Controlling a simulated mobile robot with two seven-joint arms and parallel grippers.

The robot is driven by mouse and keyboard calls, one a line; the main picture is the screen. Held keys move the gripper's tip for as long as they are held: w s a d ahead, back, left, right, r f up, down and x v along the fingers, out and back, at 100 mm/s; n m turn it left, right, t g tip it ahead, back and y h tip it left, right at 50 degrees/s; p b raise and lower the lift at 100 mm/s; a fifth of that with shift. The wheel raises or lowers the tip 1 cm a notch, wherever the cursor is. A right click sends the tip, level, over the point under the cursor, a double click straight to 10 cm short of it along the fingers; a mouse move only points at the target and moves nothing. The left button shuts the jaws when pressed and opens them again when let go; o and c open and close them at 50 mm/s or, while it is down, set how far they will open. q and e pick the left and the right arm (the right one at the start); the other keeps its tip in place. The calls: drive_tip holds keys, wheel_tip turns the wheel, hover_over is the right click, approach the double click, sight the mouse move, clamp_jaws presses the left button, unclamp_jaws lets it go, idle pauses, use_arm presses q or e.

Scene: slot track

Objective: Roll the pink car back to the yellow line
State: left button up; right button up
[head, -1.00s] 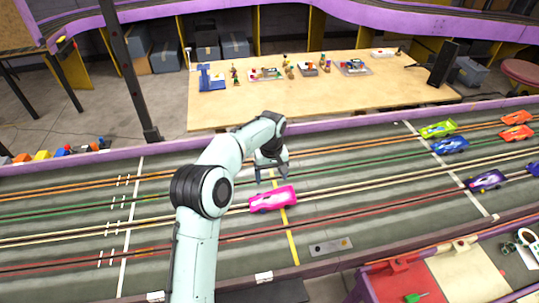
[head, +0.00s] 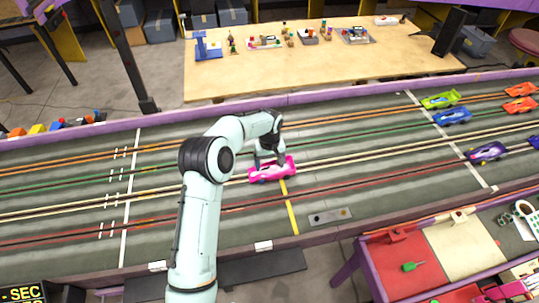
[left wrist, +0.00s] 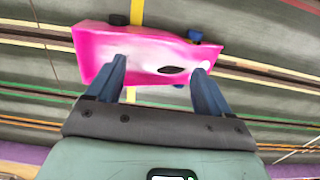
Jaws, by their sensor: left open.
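The pink car (head: 262,174) sits on the dark slot track, lying across the yellow line (head: 291,212), which passes under its right part in the head view. In the left wrist view the pink car (left wrist: 145,45) fills the upper middle, and the yellow line (left wrist: 137,12) shows beyond it and again between my fingers. My left gripper (head: 270,158) is at the car from its far side. In the left wrist view its fingers (left wrist: 158,72) are spread apart, with their tips overlapping the car's near side. I cannot tell if they touch it. My right gripper is out of view.
Several other cars, including a green one (head: 440,99) and a blue one (head: 452,116), stand near the right white line (head: 450,140). A small grey plate (head: 330,216) lies right of the yellow line. The track left of the pink car is clear.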

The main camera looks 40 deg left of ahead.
sight(278, 168)
use_arm(q)
drive_tip(key=shift+f, duration=0.6)
drive_tip(key=c, duration=1.3)
drive_tip(key=shift+o, duration=0.2)
drive_tip(key=shift+w+d+r+p, duration=0.1)
drive_tip(key=shift+w+d+p, duration=0.4)
drive_tip(key=shift+w, duration=0.2)
drive_tip(key=shift+w+d+r+p, duration=0.1)
drive_tip(key=shift+w+d+p, duration=0.35)
drive_tip(key=shift+w, duration=0.2)
drive_tip(key=shift+w+d+f, duration=0.15)
drive_tip(key=shift+w+d, duration=0.1)
drive_tip(key=shift+w, duration=0.05)
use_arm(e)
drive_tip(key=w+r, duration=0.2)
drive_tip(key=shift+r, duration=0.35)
use_arm(q)
drive_tip(key=shift+d, duration=0.1)
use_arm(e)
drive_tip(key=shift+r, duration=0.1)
